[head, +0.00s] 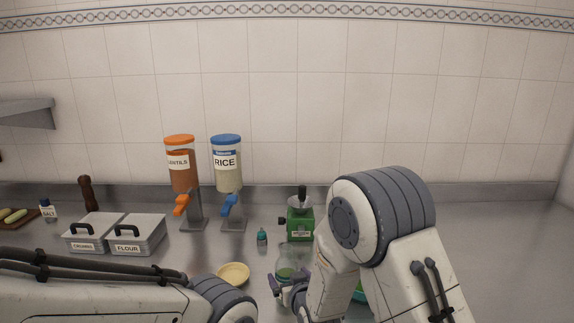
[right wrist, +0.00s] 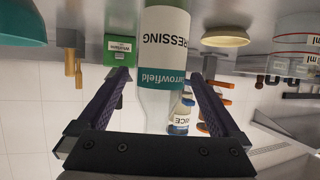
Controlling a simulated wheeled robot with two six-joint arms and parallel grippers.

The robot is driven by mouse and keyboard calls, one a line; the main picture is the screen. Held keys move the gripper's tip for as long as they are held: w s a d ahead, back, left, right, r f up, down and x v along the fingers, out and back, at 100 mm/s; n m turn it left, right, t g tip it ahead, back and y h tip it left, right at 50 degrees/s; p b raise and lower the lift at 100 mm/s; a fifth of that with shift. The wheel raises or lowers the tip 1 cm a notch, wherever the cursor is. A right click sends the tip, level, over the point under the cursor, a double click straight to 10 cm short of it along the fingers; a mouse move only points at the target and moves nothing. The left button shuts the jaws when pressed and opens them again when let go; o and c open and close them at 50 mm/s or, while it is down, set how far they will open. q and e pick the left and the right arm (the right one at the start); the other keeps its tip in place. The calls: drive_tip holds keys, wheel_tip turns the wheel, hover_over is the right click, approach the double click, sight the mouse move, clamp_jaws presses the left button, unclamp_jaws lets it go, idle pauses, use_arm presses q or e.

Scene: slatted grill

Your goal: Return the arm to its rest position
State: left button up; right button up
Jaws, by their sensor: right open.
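My right arm comes in from the right in the head view, bent high at the elbow, with its right gripper (head: 285,290) low over the counter and partly hidden by the forearm. In the right wrist view, which is upside down, the right gripper (right wrist: 160,78) is open. A clear bottle with a white and teal dressing label (right wrist: 166,45) shows between and beyond the fingers; I cannot tell if they touch it. A clear vessel with green inside (head: 287,268) is by the gripper in the head view. My left arm crosses the lower left; its gripper is out of view.
A green grinder (head: 300,224), a small teal bottle (head: 262,238) and a yellow bowl (head: 233,273) stand near the right gripper. Lentils (head: 181,175) and rice (head: 227,176) dispensers stand behind, two lidded metal bins (head: 137,236) at left. The counter at far right is clear.

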sight(292, 259)
drive_tip(key=x, duration=0.4)
drive_tip(key=shift+w+p, duration=0.2)
drive_tip(key=shift+p, duration=0.2)
drive_tip(key=shift+w+a+f+b, duration=0.15)
drive_tip(key=shift+w+f+b, duration=0.25)
drive_tip(key=shift+f, duration=0.25)
drive_tip(key=r, duration=0.3)
drive_tip(key=d+r, duration=0.1)
drive_tip(key=r, duration=0.1)
drive_tip(key=shift+s+r+b, duration=0.25)
drive_tip(key=shift+b, duration=0.1)
drive_tip(key=shift+d+r, duration=0.15)
drive_tip(key=shift+d, duration=0.1)
drive_tip(key=shift+s, duration=0.1)
